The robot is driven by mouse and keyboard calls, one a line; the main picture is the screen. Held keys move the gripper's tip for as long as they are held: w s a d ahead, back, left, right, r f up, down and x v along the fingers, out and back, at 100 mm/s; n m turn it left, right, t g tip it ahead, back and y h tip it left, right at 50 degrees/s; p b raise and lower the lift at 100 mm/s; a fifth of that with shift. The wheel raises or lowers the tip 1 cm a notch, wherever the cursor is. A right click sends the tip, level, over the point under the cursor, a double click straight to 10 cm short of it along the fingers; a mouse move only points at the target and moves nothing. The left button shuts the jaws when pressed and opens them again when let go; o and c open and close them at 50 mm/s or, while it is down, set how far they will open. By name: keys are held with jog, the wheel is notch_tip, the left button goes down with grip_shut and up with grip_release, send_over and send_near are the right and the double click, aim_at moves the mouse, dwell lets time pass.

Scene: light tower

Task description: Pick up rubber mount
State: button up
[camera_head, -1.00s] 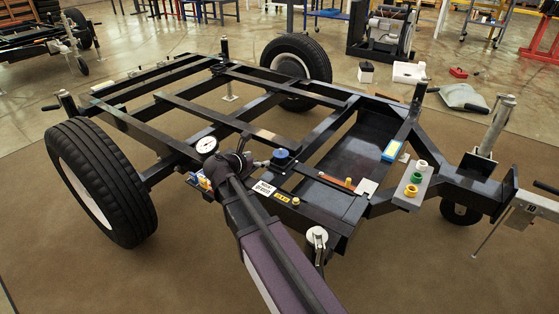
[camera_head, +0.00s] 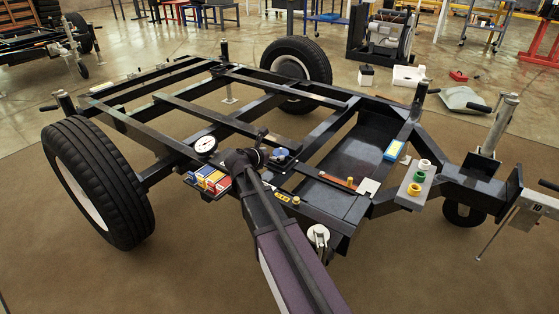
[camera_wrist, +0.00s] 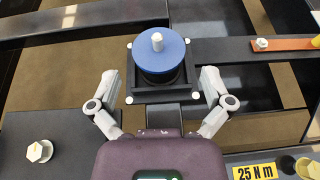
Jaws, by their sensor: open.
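The rubber mount (camera_wrist: 158,54) is a round black piece with a blue top and a pale stud in its middle. It sits in a square black frame with white corner dots in the wrist view. In the head view its blue top (camera_head: 281,154) shows on the trailer frame, just right of my gripper (camera_head: 262,147). In the wrist view my gripper (camera_wrist: 160,92) is open and empty. Its two fingers are spread to either side of the near edge of the square frame, apart from the mount. In the head view my arm hides part of that area.
A dial gauge (camera_head: 206,145) and several small colored boxes (camera_head: 209,179) stand left of my arm. A bar with an orange part (camera_wrist: 282,44) runs right of the mount. A hex bolt (camera_wrist: 39,151) stands at lower left. A "25 N m" label (camera_wrist: 255,172) lies at lower right.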

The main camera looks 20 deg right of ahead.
aim_at(280, 150)
jog(key=shift+r+b+x, duration=0.1)
jog(key=shift+b+x, duration=0.35)
jog(key=shift+x, duration=0.85)
jog(key=shift+r+b+x, duration=0.15)
jog(key=shift+b+x, duration=0.25)
jog(key=shift+x, duration=0.9)
jog(key=c, duration=1.1)
jog(key=shift+d+r+p, duration=0.1)
jog(key=shift+r+p, duration=0.1)
jog(key=shift+p, duration=0.1)
